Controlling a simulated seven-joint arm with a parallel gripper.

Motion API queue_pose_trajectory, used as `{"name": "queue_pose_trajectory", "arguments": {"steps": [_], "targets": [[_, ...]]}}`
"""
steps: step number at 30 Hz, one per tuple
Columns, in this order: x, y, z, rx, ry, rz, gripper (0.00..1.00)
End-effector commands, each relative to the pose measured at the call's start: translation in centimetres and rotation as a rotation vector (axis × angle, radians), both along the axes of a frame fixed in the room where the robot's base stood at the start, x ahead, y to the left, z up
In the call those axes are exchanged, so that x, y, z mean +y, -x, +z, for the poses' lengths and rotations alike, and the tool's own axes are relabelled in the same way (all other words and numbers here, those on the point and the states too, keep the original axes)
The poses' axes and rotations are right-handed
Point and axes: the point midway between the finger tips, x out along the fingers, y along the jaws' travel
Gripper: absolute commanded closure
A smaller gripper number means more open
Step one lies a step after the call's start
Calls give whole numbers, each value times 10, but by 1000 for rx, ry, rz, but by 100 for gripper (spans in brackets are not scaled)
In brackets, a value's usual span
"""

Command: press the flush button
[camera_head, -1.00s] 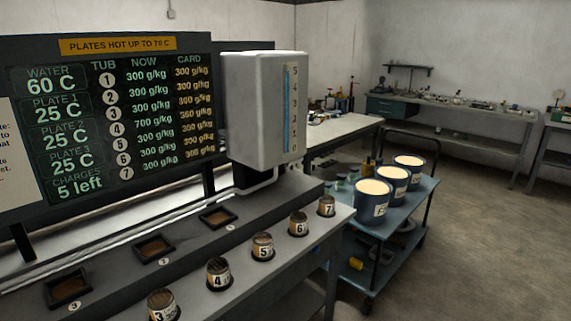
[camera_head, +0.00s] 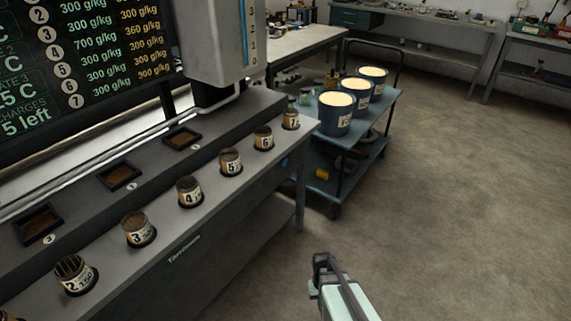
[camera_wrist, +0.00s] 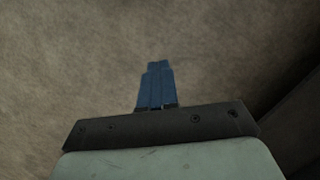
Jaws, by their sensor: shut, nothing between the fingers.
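A small blue patch (camera_head: 284,163) shows on the front face of the bench near its right end; it may be the flush button, but it is too small to tell. No other button is clear. Part of my arm and gripper (camera_head: 323,262) shows at the bottom of the head view, over the floor to the right of the bench and apart from it. In the wrist view my gripper (camera_wrist: 158,66) has its blue fingers together and empty, with bare floor behind them.
The grey bench (camera_head: 225,190) carries several numbered tubs and three dark square plates. A white tank (camera_head: 222,45) with a blue level gauge stands behind. A blue cart (camera_head: 348,140) with three buckets is beyond the bench. The floor (camera_head: 440,200) at right is clear.

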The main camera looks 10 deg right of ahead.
Motion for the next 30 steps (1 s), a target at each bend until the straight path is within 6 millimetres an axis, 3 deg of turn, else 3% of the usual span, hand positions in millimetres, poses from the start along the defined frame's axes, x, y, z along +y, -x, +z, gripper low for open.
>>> {"name": "queue_pose_trajectory", "arguments": {"steps": [1,3,14,24,30], "targets": [[-5,-24,0,-42,8,-1,100],[-11,-51,3,-104,19,3,100],[-39,-189,29,-461,82,83,100],[-56,-314,76,-856,178,247,100],[-58,-371,109,-1098,261,376,100]]}}
